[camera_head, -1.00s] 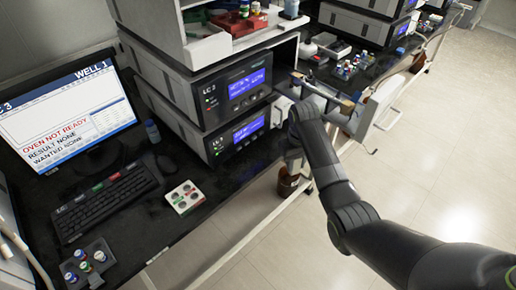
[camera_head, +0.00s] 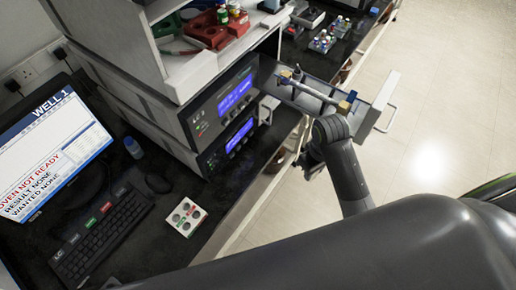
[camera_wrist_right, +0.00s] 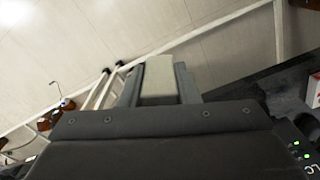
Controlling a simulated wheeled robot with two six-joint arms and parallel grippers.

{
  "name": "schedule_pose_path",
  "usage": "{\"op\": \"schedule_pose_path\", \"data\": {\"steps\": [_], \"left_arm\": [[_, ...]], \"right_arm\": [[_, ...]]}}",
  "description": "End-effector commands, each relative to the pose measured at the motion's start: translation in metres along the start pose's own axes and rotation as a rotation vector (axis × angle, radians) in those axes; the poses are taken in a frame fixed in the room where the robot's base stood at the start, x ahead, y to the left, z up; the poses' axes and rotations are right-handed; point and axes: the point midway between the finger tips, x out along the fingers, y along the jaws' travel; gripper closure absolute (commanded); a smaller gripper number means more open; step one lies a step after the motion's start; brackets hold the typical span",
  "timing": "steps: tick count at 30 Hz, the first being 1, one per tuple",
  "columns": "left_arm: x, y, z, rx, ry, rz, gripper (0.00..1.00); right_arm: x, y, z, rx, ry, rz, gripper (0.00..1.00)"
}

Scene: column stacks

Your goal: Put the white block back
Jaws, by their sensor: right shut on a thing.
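In the right wrist view a pale, off-white block (camera_wrist_right: 158,78) sits between the two grey fingers of my right gripper (camera_wrist_right: 160,72), which is shut on it. Pale floor shows beyond it. In the head view my right gripper (camera_head: 312,162) hangs at the bench's front edge, below the open drawer; my own wrist hides much of it, and I cannot make out the block there. My left gripper is not in view.
The open drawer (camera_head: 376,106) juts out over the floor, with a rod (camera_head: 318,92) with gold-coloured ends above it. LC units (camera_head: 205,122), a white well plate (camera_head: 185,217), a keyboard (camera_head: 98,240) and a monitor (camera_head: 45,160) stand left. Vials (camera_head: 322,42) stand behind.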

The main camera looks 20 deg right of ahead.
Motion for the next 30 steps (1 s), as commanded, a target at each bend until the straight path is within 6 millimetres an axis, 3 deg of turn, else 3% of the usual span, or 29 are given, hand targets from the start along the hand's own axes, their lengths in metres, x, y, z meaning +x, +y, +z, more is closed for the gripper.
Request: {"op": "schedule_pose_path", "data": {"steps": [9,21,24,30], "left_arm": [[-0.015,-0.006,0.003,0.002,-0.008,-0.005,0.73],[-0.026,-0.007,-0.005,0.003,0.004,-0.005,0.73],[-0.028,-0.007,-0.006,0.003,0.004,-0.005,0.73],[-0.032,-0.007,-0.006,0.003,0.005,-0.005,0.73]], "right_arm": [[-0.003,-0.033,-0.077,-0.004,0.001,-0.003,0.84],[-0.003,-0.065,-0.156,-0.004,0.0,-0.001,0.84],[-0.003,-0.072,-0.172,-0.004,0.001,0.0,0.84],[0.028,-0.07,-0.169,-0.001,-0.002,0.0,0.84]]}}
